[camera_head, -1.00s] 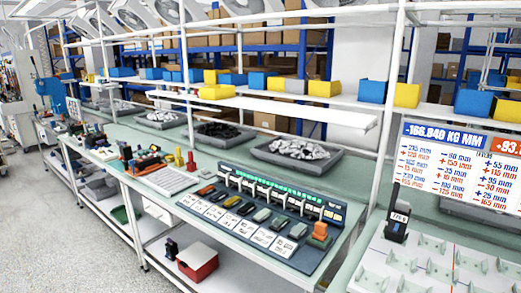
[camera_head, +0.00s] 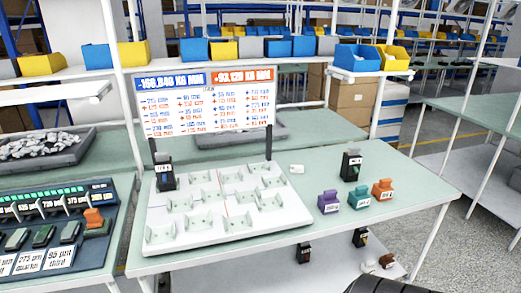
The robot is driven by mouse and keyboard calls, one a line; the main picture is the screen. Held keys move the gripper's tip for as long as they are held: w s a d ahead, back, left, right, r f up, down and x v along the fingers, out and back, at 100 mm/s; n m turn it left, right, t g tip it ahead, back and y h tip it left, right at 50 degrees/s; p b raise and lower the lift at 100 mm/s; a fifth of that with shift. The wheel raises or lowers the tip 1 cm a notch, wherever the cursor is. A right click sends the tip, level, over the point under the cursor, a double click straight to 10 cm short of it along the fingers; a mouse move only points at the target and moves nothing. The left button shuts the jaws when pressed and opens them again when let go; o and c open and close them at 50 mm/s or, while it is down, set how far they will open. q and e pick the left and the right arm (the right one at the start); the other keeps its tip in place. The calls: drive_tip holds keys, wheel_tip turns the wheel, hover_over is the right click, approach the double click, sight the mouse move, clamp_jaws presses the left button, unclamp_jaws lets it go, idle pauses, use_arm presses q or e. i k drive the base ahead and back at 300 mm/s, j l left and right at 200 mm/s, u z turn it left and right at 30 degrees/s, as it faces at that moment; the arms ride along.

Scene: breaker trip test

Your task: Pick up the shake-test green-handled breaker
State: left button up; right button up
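Neither gripper can be made out in the head view. A black upright breaker (camera_head: 351,165) with a pale label stands at the right of the green table. Near it sit a purple block (camera_head: 328,202), a teal-green block (camera_head: 359,198) and an orange block (camera_head: 382,189). Another black upright breaker (camera_head: 164,172) stands at the back left corner of the white slotted tray (camera_head: 221,203). Several dark green-topped pieces (camera_head: 43,236) sit on the panel at left. Handle colours on the black breakers are too small to tell, so I cannot single out the shake-test green-handled breaker.
A sign board with numbers (camera_head: 207,102) stands behind the tray on two posts. A test panel (camera_head: 100,253) fills the left table. Dark pieces (camera_head: 304,253) stand on the lower shelf (camera_head: 270,272). The table's right end (camera_head: 425,190) is clear.

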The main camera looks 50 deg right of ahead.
sight(351, 164)
drive_tip(key=z, duration=2.4)
